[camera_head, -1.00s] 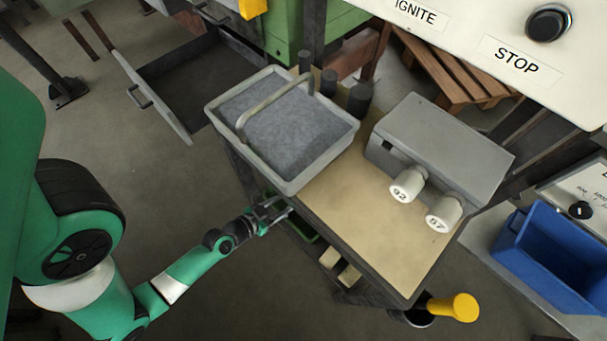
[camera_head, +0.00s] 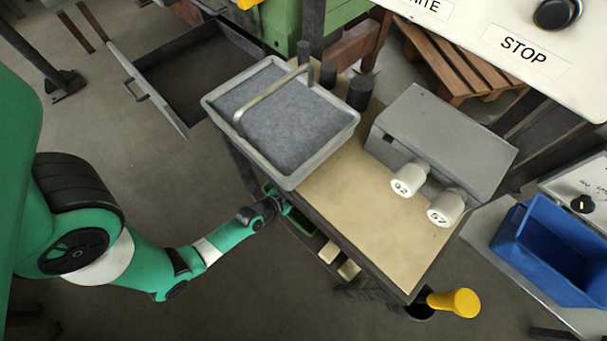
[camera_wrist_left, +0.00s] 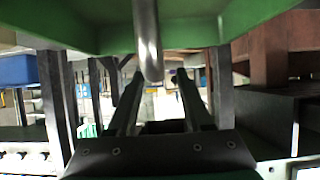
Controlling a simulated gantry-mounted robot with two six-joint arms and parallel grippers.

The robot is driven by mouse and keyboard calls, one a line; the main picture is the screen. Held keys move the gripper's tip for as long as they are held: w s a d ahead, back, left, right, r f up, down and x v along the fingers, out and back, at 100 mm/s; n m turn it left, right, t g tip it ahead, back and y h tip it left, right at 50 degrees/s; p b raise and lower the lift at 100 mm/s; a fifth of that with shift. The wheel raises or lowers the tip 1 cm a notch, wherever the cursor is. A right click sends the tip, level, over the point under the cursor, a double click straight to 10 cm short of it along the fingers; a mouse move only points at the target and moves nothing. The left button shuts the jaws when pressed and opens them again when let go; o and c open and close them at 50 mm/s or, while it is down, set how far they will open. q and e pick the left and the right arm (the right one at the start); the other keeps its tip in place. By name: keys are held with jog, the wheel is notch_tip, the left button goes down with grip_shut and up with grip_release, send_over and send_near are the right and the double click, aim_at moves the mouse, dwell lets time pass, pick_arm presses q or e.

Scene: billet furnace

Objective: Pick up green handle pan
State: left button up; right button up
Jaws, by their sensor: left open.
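A green pan-like body (camera_wrist_left: 222,28) fills the top of the left wrist view, with a shiny metal handle (camera_wrist_left: 148,45) hanging down from it. In the head view, a green piece (camera_head: 306,236) shows under the edge of the worktable, mostly hidden by the tabletop. My left gripper (camera_wrist_left: 158,82) is open, and the handle hangs at its fingertips, in line with the gap. I cannot tell whether they touch. In the head view, the left wrist reaches the table's left side and the fingers are hidden there. My right gripper is not in view.
The worktable (camera_head: 345,205) carries a grey tray (camera_head: 213,115) with a bar handle and a grey box (camera_head: 440,135) with two white knobs. Pale blocks (camera_head: 348,269) lie on the lower shelf. A yellow knob (camera_head: 455,303) sticks out at the front.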

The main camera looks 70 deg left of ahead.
pick_arm(q)
jog(key=shift+x, duration=0.9)
jog(key=shift+s+d, duration=0.1)
jog(key=shift+s, duration=0.1)
grip_shut()
jog(key=shift+r, duration=0.15)
dwell(0.4)
